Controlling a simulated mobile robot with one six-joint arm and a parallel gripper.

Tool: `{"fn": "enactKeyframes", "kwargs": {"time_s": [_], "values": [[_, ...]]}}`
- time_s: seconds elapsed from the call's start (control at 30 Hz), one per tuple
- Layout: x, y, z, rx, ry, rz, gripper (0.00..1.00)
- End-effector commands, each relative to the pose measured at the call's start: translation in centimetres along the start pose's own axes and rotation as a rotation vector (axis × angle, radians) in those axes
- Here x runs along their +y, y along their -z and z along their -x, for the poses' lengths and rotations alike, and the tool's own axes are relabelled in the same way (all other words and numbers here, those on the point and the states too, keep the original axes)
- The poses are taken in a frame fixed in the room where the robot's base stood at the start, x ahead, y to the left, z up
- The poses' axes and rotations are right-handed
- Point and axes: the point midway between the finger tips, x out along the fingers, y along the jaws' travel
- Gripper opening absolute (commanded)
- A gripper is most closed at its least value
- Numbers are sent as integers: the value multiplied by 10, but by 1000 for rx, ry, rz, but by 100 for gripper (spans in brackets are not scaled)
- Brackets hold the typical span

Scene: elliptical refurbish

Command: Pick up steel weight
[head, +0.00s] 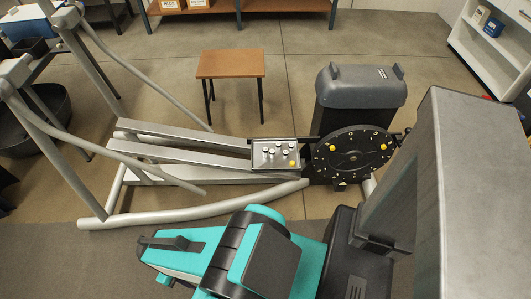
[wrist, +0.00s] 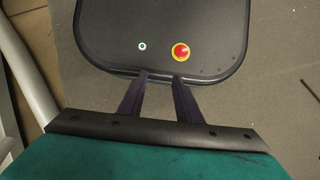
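Several small silver-coloured cylinders stand in a shallow metal tray (head: 256,166) on the frame of the elliptical machine in the head view. One of these pale cylinders (head: 271,144) looks like a steel weight, but they are too small to tell apart. A yellow piece (head: 292,163) sits at the tray's front right corner. My gripper (wrist: 160,76) shows in the wrist view with its two dark fingers apart and nothing between them. It points down over a black panel with a red button, which may be part of my own base. The tray and weights are not in the wrist view.
A black disc (head: 350,170) with yellow pieces stands right of the tray, before a grey housing (head: 360,88). The machine's long handle bars (head: 110,155) reach across the left. A brown stool (head: 231,64) stands behind. Clear floor (head: 180,70) lies around the stool.

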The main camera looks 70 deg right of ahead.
Motion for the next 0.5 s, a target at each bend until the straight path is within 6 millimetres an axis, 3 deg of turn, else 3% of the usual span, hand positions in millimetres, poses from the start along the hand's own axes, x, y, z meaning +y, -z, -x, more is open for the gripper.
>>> {"fn": "enactKeyframes", "kwargs": {"time_s": [0.07, 0.1, 0.33, 0.5], "values": [[0, 0, 0, 0, 0, 0, 35], [0, 0, 0, 0, 0, 0, 41], [10, 10, 8, 9, 4, 5, 42], [35, 28, 24, 29, 8, 25, 42]]}}
